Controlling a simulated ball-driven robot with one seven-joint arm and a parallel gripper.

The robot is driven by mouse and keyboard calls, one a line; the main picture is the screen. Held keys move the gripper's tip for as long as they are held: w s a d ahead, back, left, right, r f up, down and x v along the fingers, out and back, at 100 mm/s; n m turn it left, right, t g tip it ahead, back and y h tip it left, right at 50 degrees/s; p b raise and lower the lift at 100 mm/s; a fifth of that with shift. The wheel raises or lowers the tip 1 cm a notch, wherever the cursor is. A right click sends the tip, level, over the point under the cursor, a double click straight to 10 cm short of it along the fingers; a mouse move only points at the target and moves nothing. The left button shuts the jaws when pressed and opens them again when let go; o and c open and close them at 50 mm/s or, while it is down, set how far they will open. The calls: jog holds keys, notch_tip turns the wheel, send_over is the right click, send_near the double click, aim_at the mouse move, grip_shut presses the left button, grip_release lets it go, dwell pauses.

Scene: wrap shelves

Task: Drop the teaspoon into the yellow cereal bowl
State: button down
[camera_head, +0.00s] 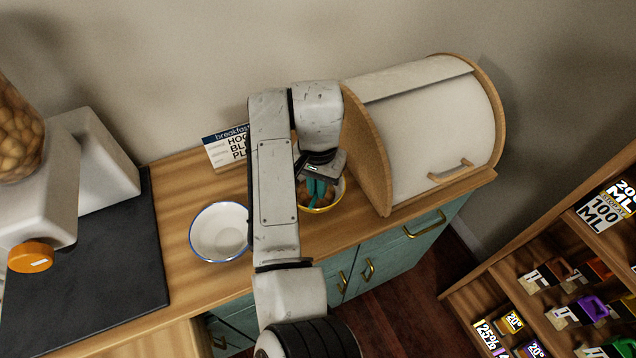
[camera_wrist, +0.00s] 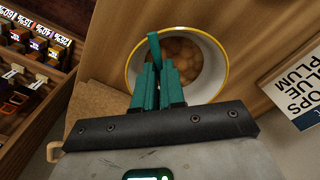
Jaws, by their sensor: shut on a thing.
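The yellow cereal bowl (camera_head: 322,209) stands on the wooden counter beside the bread bin, partly hidden by my arm. In the wrist view the bowl (camera_wrist: 219,62) has a yellow rim, a white inside and round brown pieces in it. My gripper (camera_head: 317,186) is over the bowl, pointing down; its teal fingers (camera_wrist: 158,82) are closed together in the wrist view. They are shut on a narrow teal strip, which looks like the teaspoon (camera_wrist: 154,46); it reaches past the fingertips over the bowl. I cannot tell whether it touches the bowl or its contents.
A white bowl with a blue rim (camera_head: 220,232) stands to the left. A breakfast sign (camera_head: 226,148) is behind. The bread bin (camera_head: 430,130) stands close on the right. A grinder-like machine (camera_head: 90,165) is at far left. A product shelf (camera_head: 560,270) is at lower right.

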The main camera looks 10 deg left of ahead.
jog(key=c, duration=1.1)
grip_release()
jog(key=shift+c, duration=0.2)
notch_tip(320, 180, up, 11)
jog(key=p, duration=0.1)
jog(key=shift+f, duration=0.15)
